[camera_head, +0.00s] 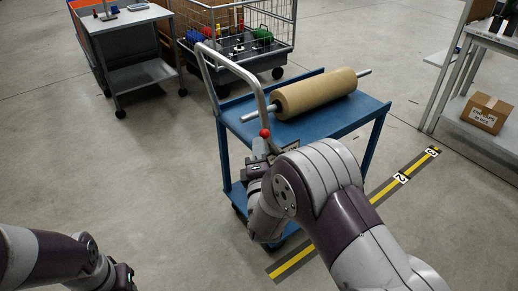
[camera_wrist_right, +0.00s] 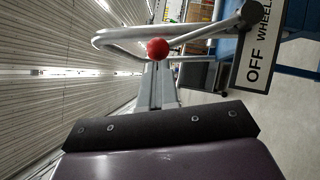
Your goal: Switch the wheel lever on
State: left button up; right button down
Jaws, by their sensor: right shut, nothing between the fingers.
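The wheel lever has a red ball knob (camera_head: 265,133) and sits at the handle end of the blue cart (camera_head: 232,118). In the right wrist view the red knob (camera_wrist_right: 157,48) is on a grey rod running right to a dark pivot beside a plate (camera_wrist_right: 258,55) reading OFF and WHEELS. My right gripper (camera_head: 262,149) is just below the knob in the head view, partly hidden by my arm. Its shut fingers (camera_wrist_right: 158,80) point toward the knob with nothing between them; I cannot tell whether they touch it. My left gripper (camera_head: 124,280) is at the bottom left, its fingers not clear.
A large tan roll (camera_head: 315,93) on a metal bar lies on the cart top. The cart's bent push handle (camera_head: 232,66) rises close to the lever. A wire cage trolley (camera_head: 240,35) and a grey table (camera_head: 128,18) stand behind. The floor left of the cart is free.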

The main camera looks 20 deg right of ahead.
jog(key=w+d+r+m+g+y+p, duration=0.1)
jog(key=w+d+r+m+g+p, duration=0.1)
jog(key=d+m+p, duration=0.2)
jog(key=w+d+r+m+g+y+p, duration=0.1)
jog(key=w+d+m+g+p, duration=0.1)
jog(key=d+p, duration=0.5)
jog(key=m+g+p, duration=0.1)
jog(key=m+p, duration=0.1)
jog(key=shift+d+r+m, duration=0.25)
jog(key=shift+r+m, duration=0.05)
jog(key=shift+r, duration=0.1)
dwell(0.6)
